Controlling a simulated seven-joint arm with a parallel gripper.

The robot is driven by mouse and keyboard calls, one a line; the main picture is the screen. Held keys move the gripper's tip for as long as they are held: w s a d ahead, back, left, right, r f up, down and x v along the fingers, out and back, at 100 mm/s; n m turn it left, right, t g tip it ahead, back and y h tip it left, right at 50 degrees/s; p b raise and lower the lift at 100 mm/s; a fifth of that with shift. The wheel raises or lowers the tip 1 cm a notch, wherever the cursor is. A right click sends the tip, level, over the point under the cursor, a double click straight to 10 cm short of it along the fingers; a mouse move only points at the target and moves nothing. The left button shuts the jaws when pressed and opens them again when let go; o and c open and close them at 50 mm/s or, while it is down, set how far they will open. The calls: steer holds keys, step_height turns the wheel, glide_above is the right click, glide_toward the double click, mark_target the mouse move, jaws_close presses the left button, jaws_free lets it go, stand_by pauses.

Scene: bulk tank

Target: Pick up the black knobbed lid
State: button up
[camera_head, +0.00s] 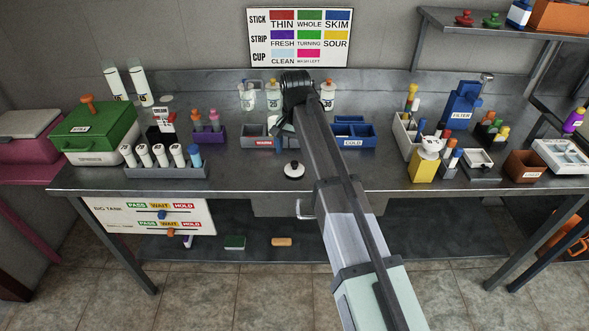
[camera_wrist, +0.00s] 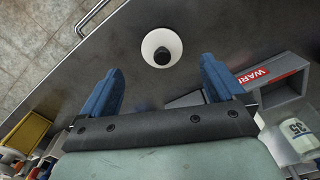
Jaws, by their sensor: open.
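The black knobbed lid is a white disc with a black knob (camera_head: 293,170), lying knob up on the steel bench near its front edge. It also shows in the wrist view (camera_wrist: 161,48), beyond and between my fingers. My gripper (camera_wrist: 160,90) has blue fingers spread wide with nothing between them. In the head view my gripper (camera_head: 282,140) is above the bench, behind the lid and apart from it; my arm hides part of it.
A grey WARM bin (camera_head: 258,136) stands behind the lid, and a blue COLD bin (camera_head: 352,134) is to its right. A rack of white tubes (camera_head: 165,170) stands to the left. The bench around the lid is clear. A drawer handle (camera_head: 305,210) juts below the front edge.

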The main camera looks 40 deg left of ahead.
mark_target(295, 162)
steer(key=shift+a+f, duration=0.15)
steer(key=shift+f, duration=2.75)
steer(key=c, duration=1.1)
step_height(295, 162, up, 9)
steer(key=shift+f, duration=0.1)
steer(key=shift+s+a+r, duration=0.1)
steer(key=shift+a+r, duration=0.15)
steer(key=shift+r, duration=0.4)
steer(key=w+a+r, duration=0.2)
steer(key=a, duration=0.3)
steer(key=w+a+r, duration=0.2)
steer(key=a, duration=0.3)
steer(key=w+a+r, duration=0.2)
steer(key=a, duration=0.2)
steer(key=shift+w+a+r, duration=0.35)
steer(key=shift+w+a, duration=0.05)
